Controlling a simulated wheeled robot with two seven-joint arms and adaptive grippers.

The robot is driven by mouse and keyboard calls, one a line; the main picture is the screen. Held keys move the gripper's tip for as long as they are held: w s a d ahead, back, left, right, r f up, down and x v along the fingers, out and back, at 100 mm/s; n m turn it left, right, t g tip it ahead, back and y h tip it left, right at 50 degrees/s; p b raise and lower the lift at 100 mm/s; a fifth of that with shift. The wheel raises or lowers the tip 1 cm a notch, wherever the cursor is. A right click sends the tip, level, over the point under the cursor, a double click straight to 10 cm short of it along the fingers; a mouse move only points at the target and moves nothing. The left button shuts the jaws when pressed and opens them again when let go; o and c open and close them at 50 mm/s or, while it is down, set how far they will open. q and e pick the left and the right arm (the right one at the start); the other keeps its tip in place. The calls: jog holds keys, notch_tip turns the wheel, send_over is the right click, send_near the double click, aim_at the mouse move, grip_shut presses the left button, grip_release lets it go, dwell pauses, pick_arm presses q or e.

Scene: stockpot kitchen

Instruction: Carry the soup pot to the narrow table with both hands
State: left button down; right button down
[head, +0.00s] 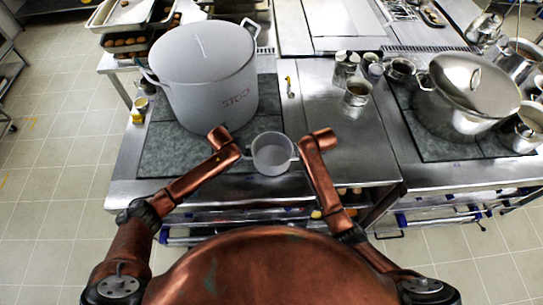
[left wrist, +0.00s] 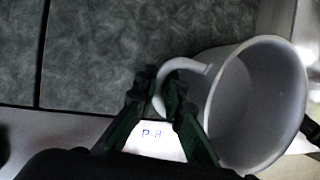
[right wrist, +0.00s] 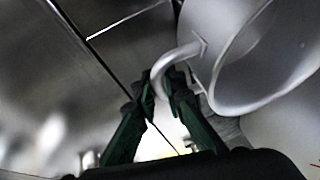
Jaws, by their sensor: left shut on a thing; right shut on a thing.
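The soup pot (head: 272,155) is a small, plain grey pot with a loop handle on each side. It is upright at the counter's front edge; I cannot tell whether its base touches the counter. My left gripper (left wrist: 161,82) is shut on its left handle (left wrist: 185,65), with the pot (left wrist: 265,100) beside the fingers. My right gripper (right wrist: 163,88) is shut on the other handle (right wrist: 172,62), and the pot (right wrist: 235,55) shows there too. In the head view the fingers are mostly hidden by my wrists. I cannot identify the narrow table.
A large pale stockpot (head: 207,78) stands on a dark slab (head: 165,150) behind the soup pot. Steel canisters (head: 346,66) stand to the right, and a lidded steel pot (head: 465,98) farther right. Trays (head: 130,18) lie back left. Tiled floor (head: 50,150) is clear at left.

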pick_arm(q)
jog(key=shift+a+r, duration=0.15)
jog(key=shift+r, duration=0.05)
pick_arm(e)
jog(key=shift+w+d+r, duration=0.1)
jog(key=shift+r, duration=0.15)
